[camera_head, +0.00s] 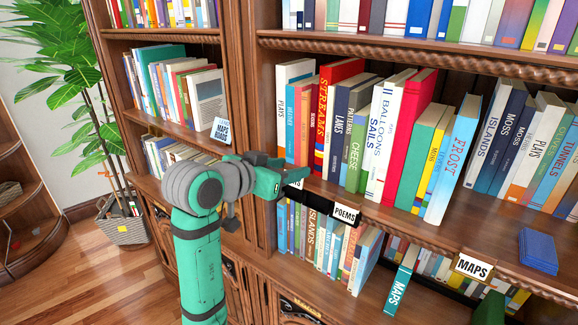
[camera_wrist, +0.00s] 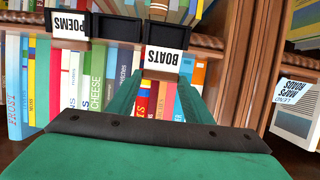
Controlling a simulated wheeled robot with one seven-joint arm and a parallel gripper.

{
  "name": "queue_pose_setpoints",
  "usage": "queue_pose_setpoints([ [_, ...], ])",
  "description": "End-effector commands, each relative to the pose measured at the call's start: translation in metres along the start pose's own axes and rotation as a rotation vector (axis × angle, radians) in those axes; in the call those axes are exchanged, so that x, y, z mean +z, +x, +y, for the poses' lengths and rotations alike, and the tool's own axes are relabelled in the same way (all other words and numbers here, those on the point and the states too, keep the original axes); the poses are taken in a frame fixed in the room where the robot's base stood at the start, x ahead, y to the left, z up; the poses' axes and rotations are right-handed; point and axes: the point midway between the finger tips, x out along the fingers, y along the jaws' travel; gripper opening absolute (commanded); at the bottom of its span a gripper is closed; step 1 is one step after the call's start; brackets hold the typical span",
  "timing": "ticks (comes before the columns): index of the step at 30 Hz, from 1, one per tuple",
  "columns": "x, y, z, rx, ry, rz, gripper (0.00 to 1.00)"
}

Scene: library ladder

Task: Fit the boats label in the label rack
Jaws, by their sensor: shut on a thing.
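The boats label (camera_wrist: 164,62) is a white card with black letters and a black upper part in the wrist view. It sits between the green fingertips of my gripper (camera_wrist: 160,84), which is shut on it. The label rack (camera_wrist: 116,29) is a black rail along the shelf edge. The label is at the rack's end, beside an empty black stretch; I cannot tell whether it is seated. In the head view my gripper (camera_head: 284,182) reaches the shelf edge, and only a white sliver of label shows beside it. The poems label (camera_wrist: 69,38) stands in the rack.
A maps label (camera_head: 473,267) is on the shelf edge at right. A blue stack (camera_head: 538,250) lies on the shelf. Books fill the shelves above and below the rail. A potted plant (camera_head: 122,222) stands at left, with open wooden floor in front.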

Motion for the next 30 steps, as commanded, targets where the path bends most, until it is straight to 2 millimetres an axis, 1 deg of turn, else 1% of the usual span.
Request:
queue_pose_setpoints([
  [30,0.021,0.003,0.000,0.000,0.000,0.000,0.08],
])
